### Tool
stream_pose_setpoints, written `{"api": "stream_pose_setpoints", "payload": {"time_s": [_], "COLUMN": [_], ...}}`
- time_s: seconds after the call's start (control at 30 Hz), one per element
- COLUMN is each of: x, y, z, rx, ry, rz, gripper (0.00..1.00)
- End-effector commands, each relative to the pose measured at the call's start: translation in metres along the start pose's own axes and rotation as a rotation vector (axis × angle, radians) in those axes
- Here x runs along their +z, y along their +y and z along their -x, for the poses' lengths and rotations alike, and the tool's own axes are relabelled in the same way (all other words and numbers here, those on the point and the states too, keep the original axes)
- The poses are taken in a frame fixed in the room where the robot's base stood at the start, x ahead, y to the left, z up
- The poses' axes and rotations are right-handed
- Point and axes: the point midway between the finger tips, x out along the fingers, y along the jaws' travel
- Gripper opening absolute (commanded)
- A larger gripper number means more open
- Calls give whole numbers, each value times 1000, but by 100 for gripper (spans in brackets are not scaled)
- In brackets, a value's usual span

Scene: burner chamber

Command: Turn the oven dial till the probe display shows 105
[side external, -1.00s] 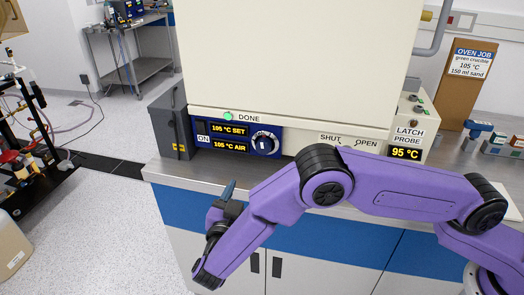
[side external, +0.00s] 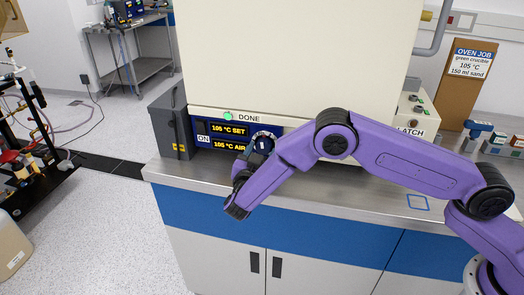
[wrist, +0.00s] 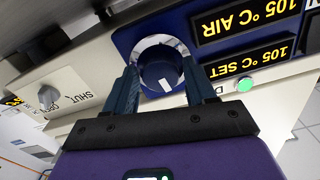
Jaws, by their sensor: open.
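The oven dial (side external: 264,137) is a round knob with a silver ring and dark blue centre on the blue control panel. In the wrist view the dial (wrist: 162,50) sits between the tips of my open gripper (wrist: 160,68), with one dark finger on each side. Whether the fingers touch it I cannot tell. In the side view my gripper (side external: 257,154) is right in front of the dial. The set display (side external: 229,129) reads 105 °C and the air display (side external: 229,145) reads 105 °C. The probe display is hidden behind my arm in the side view.
The green DONE light (side external: 228,116) is lit. The latch knob (wrist: 47,96), marked SHUT and OPEN, lies left in the wrist view. An oven job card (side external: 472,62) names green crucible, 105 °C, 150 ml sand. A grey box (side external: 172,125) stands left of the panel.

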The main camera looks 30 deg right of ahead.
Motion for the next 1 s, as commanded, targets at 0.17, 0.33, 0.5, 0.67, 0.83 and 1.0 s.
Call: {"api": "stream_pose_setpoints", "payload": {"time_s": [0.17,0.33,0.5,0.67,0.83,1.0], "x": [0,0,0,0,0,0], "y": [0,0,0,0,0,-1], "z": [-11,-13,-13,-13,-13,-13], "rx": [-2,-1,-1,-1,-1,0], "ry": [0,0,0,0,0,0], "rz": [1,1,0,0,-53,-174], "gripper": [55,55,42,18,18,18]}}
